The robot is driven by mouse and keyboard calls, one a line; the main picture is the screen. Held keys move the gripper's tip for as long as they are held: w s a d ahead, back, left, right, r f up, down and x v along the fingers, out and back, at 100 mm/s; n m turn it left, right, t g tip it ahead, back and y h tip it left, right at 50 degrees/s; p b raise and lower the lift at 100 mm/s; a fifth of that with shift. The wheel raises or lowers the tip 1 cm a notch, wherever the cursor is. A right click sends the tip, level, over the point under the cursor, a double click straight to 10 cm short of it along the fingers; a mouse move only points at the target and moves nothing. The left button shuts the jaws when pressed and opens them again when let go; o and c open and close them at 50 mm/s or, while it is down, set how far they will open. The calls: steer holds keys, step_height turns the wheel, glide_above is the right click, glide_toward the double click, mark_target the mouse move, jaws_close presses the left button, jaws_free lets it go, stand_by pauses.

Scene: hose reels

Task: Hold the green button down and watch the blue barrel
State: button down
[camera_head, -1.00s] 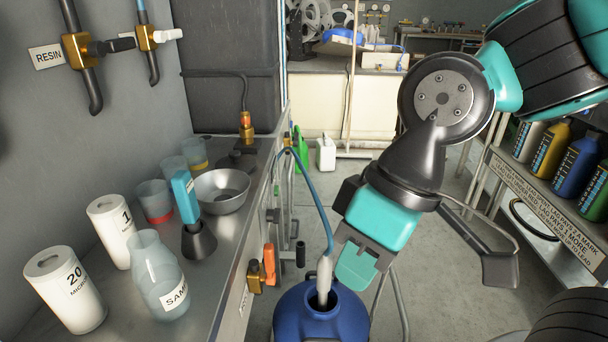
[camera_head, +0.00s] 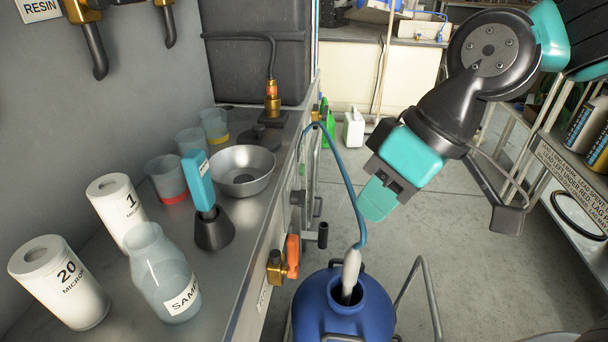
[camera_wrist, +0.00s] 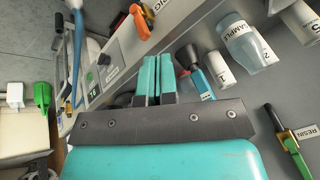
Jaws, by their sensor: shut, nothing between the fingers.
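The blue barrel (camera_head: 345,315) stands on the floor beside the steel bench, at the bottom of the head view. Its neck is open, and a white nozzle (camera_head: 351,266) on a blue hose (camera_head: 345,185) goes into it. I cannot see the level inside. My gripper (camera_head: 377,199) is above and behind the barrel, to the right of the hose, apart from both. In the wrist view its teal fingers (camera_wrist: 155,68) are together and empty, pointing towards the bench front (camera_wrist: 122,42).
An orange-handled valve (camera_head: 291,256) sticks out from the bench front, left of the barrel. The bench holds a sample bottle (camera_head: 163,275), beakers and a metal bowl (camera_head: 242,171). A shelf (camera_head: 572,185) stands at right. Floor between is mostly clear.

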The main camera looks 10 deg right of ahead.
steer(key=w+a+f+n+t+y+b, duration=0.1)
steer(key=w+f+b, duration=0.25)
steer(key=w, duration=0.45)
steer(key=w+f+t+y+b, duration=0.1)
steer(key=w+f+t+b, duration=0.1)
steer(key=w+f, duration=0.35)
steer(key=n+t+b, duration=0.2)
steer(key=t+b, duration=0.3)
steer(key=b, duration=0.3)
glide_toward(303, 170)
steer(key=s+d+r, duration=0.1)
steer(key=s, duration=0.2)
steer(key=w+d+f+t+b, duration=0.3)
steer(key=w+d+f, duration=0.3)
steer(key=f, duration=0.1)
steer(key=shift+w+d+f+t+b, duration=0.3)
steer(key=shift+w+f+t, duration=0.05)
steer(key=shift+f+t, duration=0.05)
steer(key=shift+a, duration=0.1)
steer(key=w+a+p, duration=0.2)
steer(key=a, duration=0.6)
steer(key=shift+w, duration=0.35)
steer(key=shift+a, duration=0.2)
